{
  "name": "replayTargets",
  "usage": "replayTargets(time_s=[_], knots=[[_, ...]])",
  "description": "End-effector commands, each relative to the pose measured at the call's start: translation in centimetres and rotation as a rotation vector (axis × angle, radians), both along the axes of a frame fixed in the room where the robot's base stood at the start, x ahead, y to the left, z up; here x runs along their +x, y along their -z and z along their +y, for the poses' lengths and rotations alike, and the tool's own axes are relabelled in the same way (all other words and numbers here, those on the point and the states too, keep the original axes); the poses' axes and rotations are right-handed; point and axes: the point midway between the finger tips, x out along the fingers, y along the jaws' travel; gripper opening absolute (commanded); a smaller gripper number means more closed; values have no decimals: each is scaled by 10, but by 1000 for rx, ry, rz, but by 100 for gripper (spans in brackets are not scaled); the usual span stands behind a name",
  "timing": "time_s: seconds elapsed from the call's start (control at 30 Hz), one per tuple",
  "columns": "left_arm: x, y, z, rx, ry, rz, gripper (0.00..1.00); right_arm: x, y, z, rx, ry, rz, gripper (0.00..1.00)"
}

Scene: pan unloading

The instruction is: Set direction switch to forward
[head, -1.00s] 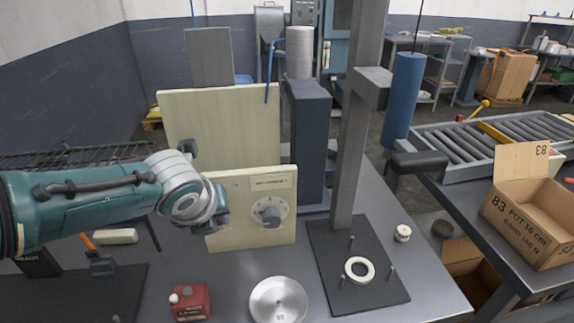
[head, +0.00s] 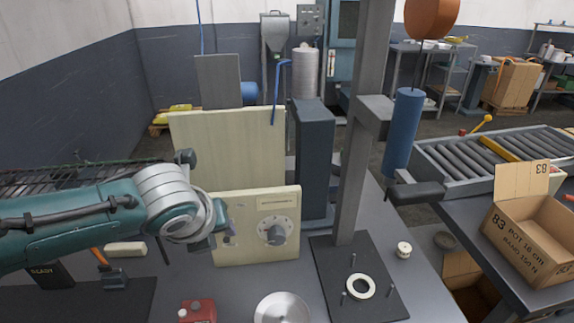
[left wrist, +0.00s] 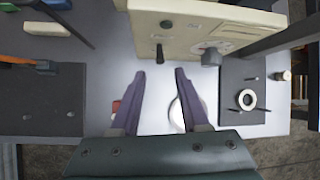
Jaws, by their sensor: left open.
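The cream control panel (head: 250,250) stands upright on the bench and carries a large round dial knob (head: 277,234). In the left wrist view, a small dark lever switch (left wrist: 160,53) sticks out from the panel (left wrist: 205,14), left of the grey knob (left wrist: 211,57). My left gripper (left wrist: 160,74) is open and empty, its two fingertips on either side of the lever's line and just short of it. In the head view, my left gripper (head: 222,238) is at the panel's left part and largely hides the switch there. The lever's setting is not readable. My right gripper is not in view.
A press stand with a black base (head: 335,262) and a white ring (head: 360,287) is to the right. A grey column (head: 314,165) stands behind.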

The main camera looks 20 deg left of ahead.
Motion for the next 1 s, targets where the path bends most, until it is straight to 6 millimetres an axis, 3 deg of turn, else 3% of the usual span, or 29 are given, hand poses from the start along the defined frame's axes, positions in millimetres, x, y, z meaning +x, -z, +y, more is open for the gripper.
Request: replayTargets(time_s=[0.1, 0.3, 0.9, 1.0], knots=[[-10, -18, -3, 2, 1, 0, 45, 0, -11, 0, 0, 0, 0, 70], [-19, -32, -7, 1, 1, -1, 45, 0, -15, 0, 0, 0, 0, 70], [-23, -35, -9, -2, -2, 0, 45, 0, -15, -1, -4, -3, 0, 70], [-30, -34, -21, -58, -50, -4, 45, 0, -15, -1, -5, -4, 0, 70]])
